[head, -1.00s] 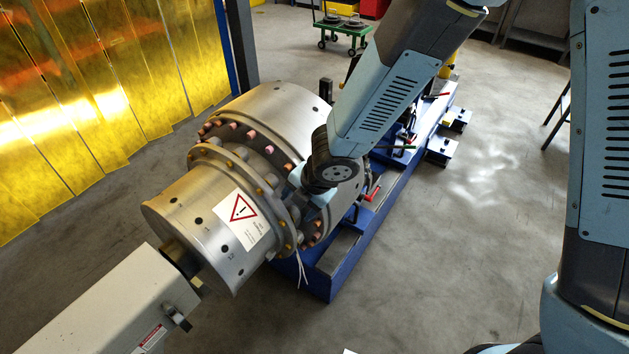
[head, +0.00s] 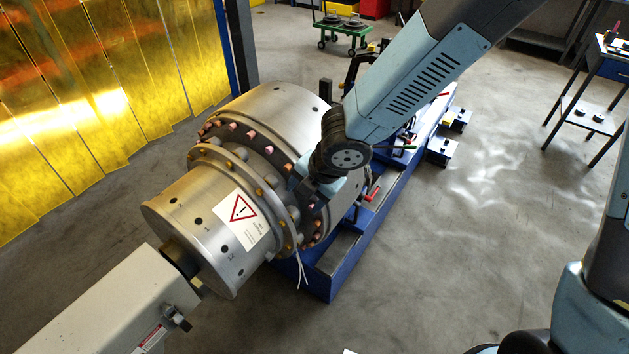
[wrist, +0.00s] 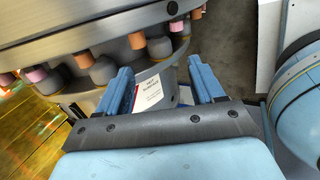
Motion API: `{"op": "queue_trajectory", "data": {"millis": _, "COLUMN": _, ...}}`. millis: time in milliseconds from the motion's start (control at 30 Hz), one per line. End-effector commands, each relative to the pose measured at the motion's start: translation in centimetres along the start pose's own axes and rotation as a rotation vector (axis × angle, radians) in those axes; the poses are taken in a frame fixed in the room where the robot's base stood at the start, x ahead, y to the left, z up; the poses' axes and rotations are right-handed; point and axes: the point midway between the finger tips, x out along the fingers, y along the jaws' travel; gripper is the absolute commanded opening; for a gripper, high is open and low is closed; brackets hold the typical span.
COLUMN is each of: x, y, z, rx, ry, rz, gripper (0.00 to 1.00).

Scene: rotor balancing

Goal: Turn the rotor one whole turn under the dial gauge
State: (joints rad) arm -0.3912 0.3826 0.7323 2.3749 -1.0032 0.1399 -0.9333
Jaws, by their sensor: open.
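The rotor (head: 278,105) is a large silver drum with a dark flange carrying pink and orange pegs and a narrower front hub with a warning label (head: 243,222). My gripper (head: 310,192) is at the right side of the flange, below my dark wrist joint. In the wrist view my gripper (wrist: 160,68) has its two blue fingers apart. The flange pegs (wrist: 103,68) lie just beyond and left of the fingers. Part of a white label (wrist: 148,93) shows between the fingers, with no peg there. I cannot make out the dial gauge.
The rotor sits on a blue frame (head: 345,268) with red and green handles. A beige shaft housing (head: 120,305) is at front left. Yellow curtains (head: 90,90) hang at left. A green cart (head: 343,30) and a table (head: 612,62) stand behind.

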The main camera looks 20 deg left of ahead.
Motion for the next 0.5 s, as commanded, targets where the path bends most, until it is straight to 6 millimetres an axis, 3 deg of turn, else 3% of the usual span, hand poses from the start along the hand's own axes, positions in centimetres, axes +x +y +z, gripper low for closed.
{"op": "queue_trajectory", "data": {"millis": 500, "x": -2.7, "y": 0.0, "z": 0.2, "rx": 0.002, "ry": -0.001, "rz": 0.001, "gripper": 0.67}}
